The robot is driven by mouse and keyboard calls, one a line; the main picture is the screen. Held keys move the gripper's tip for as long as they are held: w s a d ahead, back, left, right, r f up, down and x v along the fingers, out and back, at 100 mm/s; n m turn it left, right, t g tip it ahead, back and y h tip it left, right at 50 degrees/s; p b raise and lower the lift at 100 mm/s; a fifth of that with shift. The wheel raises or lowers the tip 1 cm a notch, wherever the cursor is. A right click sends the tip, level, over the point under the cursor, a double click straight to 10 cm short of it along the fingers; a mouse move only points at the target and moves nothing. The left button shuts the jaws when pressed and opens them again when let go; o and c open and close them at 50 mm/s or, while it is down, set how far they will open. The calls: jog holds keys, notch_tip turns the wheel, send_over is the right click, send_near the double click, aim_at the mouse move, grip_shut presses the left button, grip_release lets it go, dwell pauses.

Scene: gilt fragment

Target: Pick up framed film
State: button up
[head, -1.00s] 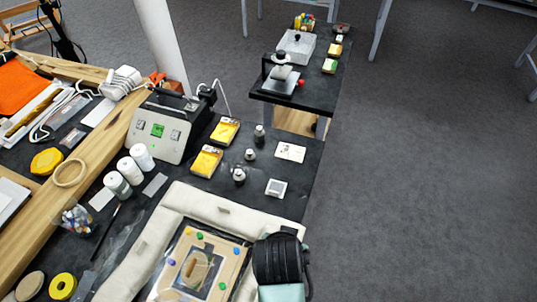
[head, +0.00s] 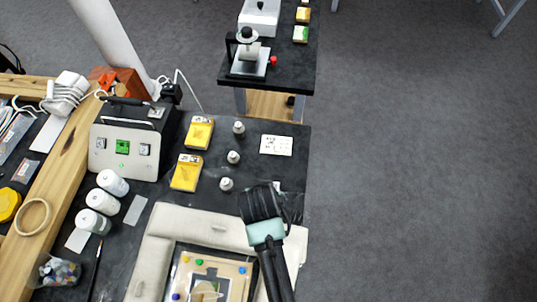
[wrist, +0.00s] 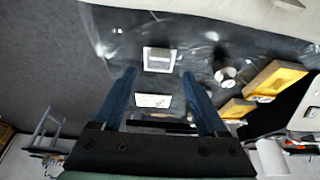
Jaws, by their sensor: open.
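The framed film appears to be a small square with a pale frame and grey centre, lying flat on the black tabletop. In the wrist view the framed film (wrist: 160,59) is just beyond and between my fingertips. In the head view only a small pale part of it shows beside my arm's end; the rest is hidden. My gripper (wrist: 158,73) is open and empty, with its two blue fingers apart, above the table. In the head view my arm's end covers the fingertips. The exact height above the film cannot be told.
A white card (head: 276,145) with small marks lies farther back. Several small metal weights (head: 233,157) and two yellow boxes (head: 186,172) stand to the left. A padded cream frame (head: 160,240) lies in front. The table's right edge is close.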

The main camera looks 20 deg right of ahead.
jog(key=shift+s+p+x, duration=0.15)
jog(key=shift+p+x, duration=0.1)
jog(key=shift+x, duration=1.25)
jog(key=shift+s+p+x, duration=0.15)
jog(key=shift+p+x, duration=0.05)
jog(key=shift+x, duration=1.3)
jog(key=shift+a+f, duration=0.1)
grip_shut()
